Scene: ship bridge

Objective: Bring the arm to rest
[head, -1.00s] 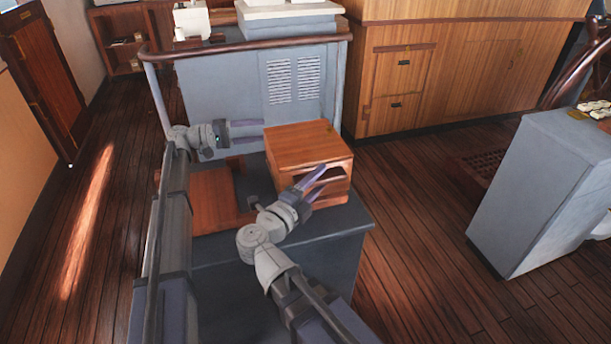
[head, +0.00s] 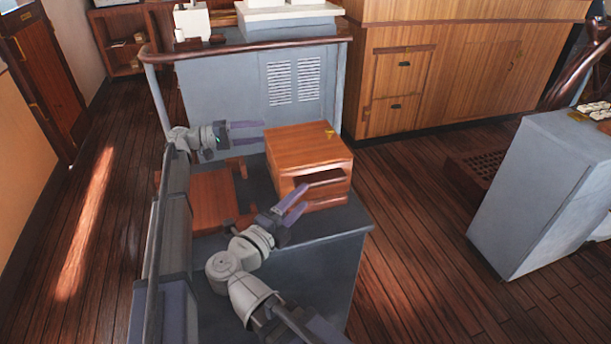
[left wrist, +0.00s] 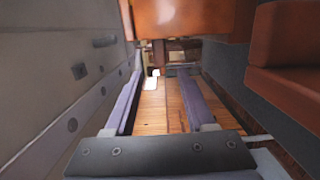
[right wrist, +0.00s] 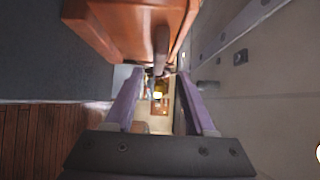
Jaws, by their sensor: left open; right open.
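My left gripper (head: 262,132) is open and empty at the far side of the grey stand, its fingers pointing right, just behind and left of a wooden box (head: 297,146). My right gripper (head: 305,197) is open and empty in front of the box, its fingers pointing up and right. The box has a dark opening in its near face, with a wooden ledge or drawer front below it, partly hidden by the right fingers. The box also shows at the top of the left wrist view (left wrist: 190,20) and of the right wrist view (right wrist: 125,25).
A flat wooden panel (head: 212,198) lies on the grey stand (head: 325,232), left of the box. A grey console (head: 235,90) with a wooden rail stands behind. Wooden cabinets (head: 440,75) are at the back right, another grey console (head: 545,190) at the right.

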